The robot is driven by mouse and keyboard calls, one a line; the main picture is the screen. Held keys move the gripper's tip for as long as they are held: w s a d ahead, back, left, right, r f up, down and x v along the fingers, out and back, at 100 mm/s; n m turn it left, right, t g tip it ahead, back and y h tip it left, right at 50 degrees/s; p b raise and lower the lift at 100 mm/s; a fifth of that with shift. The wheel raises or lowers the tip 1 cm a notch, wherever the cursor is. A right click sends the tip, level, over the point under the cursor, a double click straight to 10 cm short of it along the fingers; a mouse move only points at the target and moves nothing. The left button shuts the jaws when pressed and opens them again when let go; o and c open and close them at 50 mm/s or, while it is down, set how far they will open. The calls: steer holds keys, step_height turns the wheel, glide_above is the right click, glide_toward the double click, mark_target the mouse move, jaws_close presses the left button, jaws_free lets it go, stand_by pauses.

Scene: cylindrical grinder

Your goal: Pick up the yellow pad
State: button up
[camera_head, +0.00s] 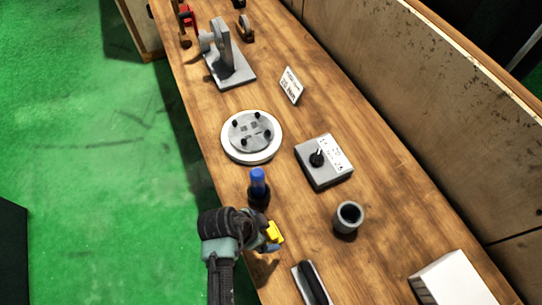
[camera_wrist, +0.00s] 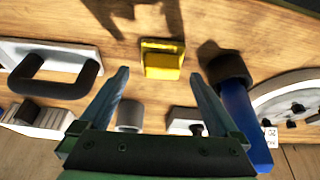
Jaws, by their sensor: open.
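The yellow pad (camera_head: 275,232) is on the wooden bench in the head view, just right of my gripper (camera_head: 266,238), which partly hides it. In the wrist view the pad (camera_wrist: 162,60) is a small yellow block with a raised edge. It appears beyond and between the two fingertips of my gripper (camera_wrist: 160,75). The fingers are spread apart and nothing is held between them. A gap shows between the pad and each finger in that view.
A blue-and-black upright object (camera_head: 258,183) stands close to my gripper; it shows right of the fingers in the wrist view (camera_wrist: 236,105). A black-handled block (camera_head: 312,284), a grey cup (camera_head: 348,218), a grey switch box (camera_head: 324,164) and a round plate (camera_head: 251,137) are around.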

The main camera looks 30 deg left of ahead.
mark_target(271, 230)
steer(key=shift+x, duration=1.85)
steer(key=shift+w, duration=0.2)
steer(key=c, duration=1.5)
steer(key=shift+r, duration=0.15)
step_height(271, 230, up, 10)
steer(key=shift+f, duration=0.1)
